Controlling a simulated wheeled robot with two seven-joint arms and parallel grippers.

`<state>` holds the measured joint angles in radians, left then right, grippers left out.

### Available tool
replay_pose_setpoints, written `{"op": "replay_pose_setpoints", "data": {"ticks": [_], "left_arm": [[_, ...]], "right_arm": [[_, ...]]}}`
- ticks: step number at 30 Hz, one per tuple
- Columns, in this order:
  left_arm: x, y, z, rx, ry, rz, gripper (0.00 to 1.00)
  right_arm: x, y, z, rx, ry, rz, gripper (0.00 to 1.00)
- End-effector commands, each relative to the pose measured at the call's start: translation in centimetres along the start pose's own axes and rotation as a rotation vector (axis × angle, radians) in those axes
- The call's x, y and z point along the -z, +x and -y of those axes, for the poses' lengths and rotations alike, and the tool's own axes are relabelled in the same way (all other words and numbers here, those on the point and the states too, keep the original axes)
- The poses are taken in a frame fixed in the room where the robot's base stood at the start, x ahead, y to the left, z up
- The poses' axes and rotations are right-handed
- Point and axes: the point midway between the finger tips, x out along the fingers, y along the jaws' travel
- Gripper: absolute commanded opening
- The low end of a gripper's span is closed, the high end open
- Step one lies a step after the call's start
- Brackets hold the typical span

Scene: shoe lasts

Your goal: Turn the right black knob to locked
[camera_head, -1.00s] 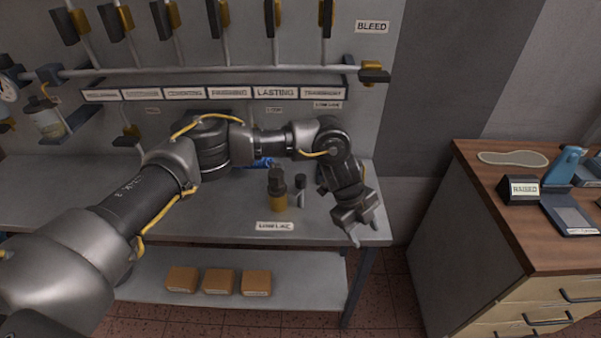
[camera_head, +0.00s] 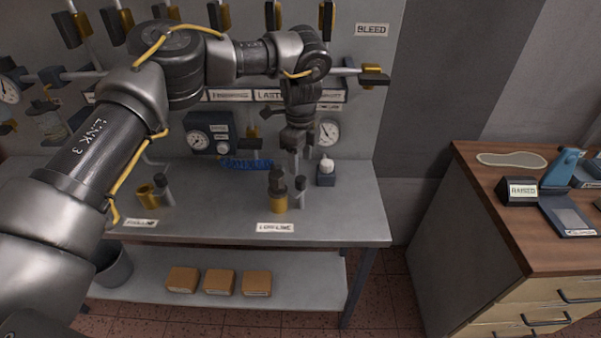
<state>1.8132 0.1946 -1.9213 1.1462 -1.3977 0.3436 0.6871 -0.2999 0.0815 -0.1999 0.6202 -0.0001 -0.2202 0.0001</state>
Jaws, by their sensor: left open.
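On the right of the bench, a brass fitting (camera_head: 280,204) carries a stout black part (camera_head: 277,182). Close on its right stands a thin grey post with a black knob (camera_head: 300,183). A similar black knob (camera_head: 161,181) stands beside a brass cup (camera_head: 147,197) at the left. My left gripper (camera_head: 294,165) points down with open, empty jaws, just above and behind the right black knob in the picture. Whether it touches anything is unclear. The knob's lock position cannot be read. My right gripper is not in view.
A dark gauge box (camera_head: 209,133), a blue coil (camera_head: 246,164), a round gauge (camera_head: 327,132) and a small box with a white bulb (camera_head: 326,174) stand behind. A pipe with valve handles crosses the wall. The bench (camera_head: 350,215) is clear at front right.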

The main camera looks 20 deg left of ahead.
Motion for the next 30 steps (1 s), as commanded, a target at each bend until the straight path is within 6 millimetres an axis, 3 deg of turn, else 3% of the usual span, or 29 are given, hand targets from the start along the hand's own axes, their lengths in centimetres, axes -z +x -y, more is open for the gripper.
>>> {"op": "replay_pose_setpoints", "data": {"ticks": [10,22,30], "left_arm": [[0.1,5.1,-0.1,-0.002,0.001,-0.001,0.5],[0.1,6.0,0.0,0.001,0.001,0.0,0.5],[0.1,6.0,0.0,0.0,0.001,0.0,0.16]], "right_arm": [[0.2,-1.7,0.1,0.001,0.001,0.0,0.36],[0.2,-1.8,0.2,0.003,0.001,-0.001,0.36],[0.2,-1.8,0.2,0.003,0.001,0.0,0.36]]}}
